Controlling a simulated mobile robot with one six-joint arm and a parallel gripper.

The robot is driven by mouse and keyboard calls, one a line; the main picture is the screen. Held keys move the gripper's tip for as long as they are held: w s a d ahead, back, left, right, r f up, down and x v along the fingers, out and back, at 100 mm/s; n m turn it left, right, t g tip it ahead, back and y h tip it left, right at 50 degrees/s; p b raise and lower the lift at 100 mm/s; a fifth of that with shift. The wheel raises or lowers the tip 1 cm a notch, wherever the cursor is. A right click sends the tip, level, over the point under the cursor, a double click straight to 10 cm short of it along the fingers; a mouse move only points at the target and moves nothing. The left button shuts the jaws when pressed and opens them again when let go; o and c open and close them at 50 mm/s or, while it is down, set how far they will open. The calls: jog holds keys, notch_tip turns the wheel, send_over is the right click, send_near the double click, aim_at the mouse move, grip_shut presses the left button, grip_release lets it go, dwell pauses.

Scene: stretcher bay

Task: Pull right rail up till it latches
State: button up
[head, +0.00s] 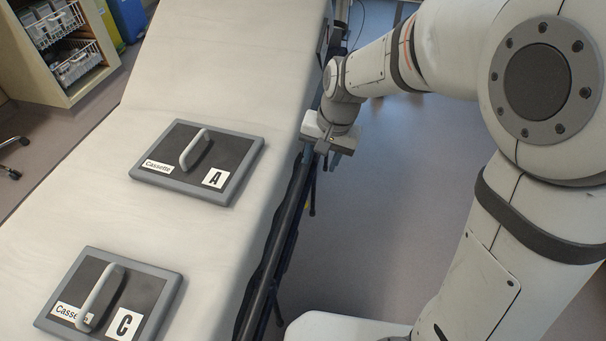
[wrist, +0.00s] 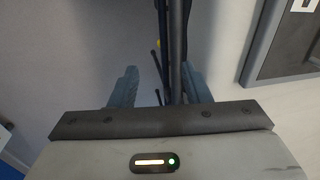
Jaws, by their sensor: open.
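The right rail (head: 285,242) is a long dark bar low along the stretcher's right side, below the mattress top in the head view. My gripper (head: 329,156) points down beside the mattress's right edge, at the rail's far part. In the wrist view my gripper (wrist: 162,90) has its two blue-grey fingers apart. The dark rail bars (wrist: 176,45) run between the fingers, closer to the right one. I cannot tell whether the fingers touch the rail or how deep they reach. The latch cannot be made out.
The stretcher's white mattress (head: 225,60) carries cassette A (head: 228,165) and cassette C (head: 165,295), both with handles. A shelf with wire baskets (head: 80,65) stands at the back left. The floor (head: 390,200) right of the stretcher is clear up to my own arm and base.

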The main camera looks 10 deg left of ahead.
jog(key=b, duration=0.2)
send_near(297, 189)
jog(key=f, duration=0.4)
jog(key=a+f+b, duration=0.1)
jog(key=f, duration=0.1)
jog(key=f+b, duration=0.1)
jog(key=f, duration=0.2)
jog(key=shift+w+a, duration=0.25)
jog(key=shift+a, duration=0.05)
jog(key=shift+r, duration=0.1)
grip_shut()
